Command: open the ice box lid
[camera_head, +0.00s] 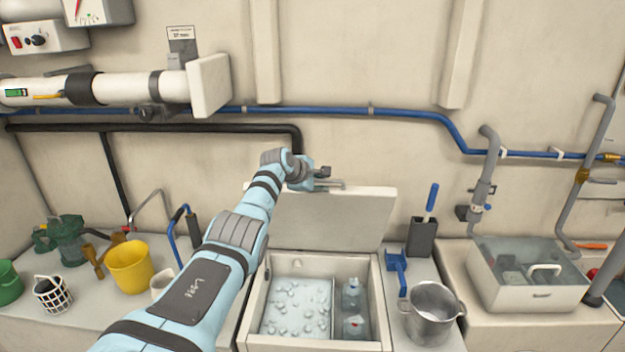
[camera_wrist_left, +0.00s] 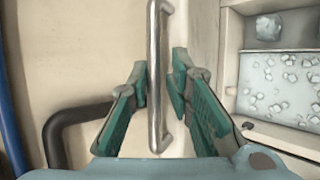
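The ice box (camera_head: 256,297) stands in the counter with its pale lid (camera_head: 333,222) swung up, leaning back towards the wall. Inside are ice (camera_head: 296,305) and, right of a divider, bottles (camera_head: 352,296). The metal bar handle (camera_wrist_left: 157,75) is at the lid's raised edge. My left gripper (camera_head: 318,175) is at this edge. In the left wrist view its green fingers (camera_wrist_left: 160,85) stand on either side of the handle, apart, with visible gaps to the bar. The ice also shows in that view (camera_wrist_left: 280,85). My right gripper is not in view.
Right of the box are a metal pot (camera_head: 432,312), a blue scoop (camera_head: 397,270) and a dark holder (camera_head: 421,238). Left are a yellow bucket (camera_head: 129,267) and a white mug (camera_head: 162,283). A blue pipe (camera_head: 330,111) crosses the wall above.

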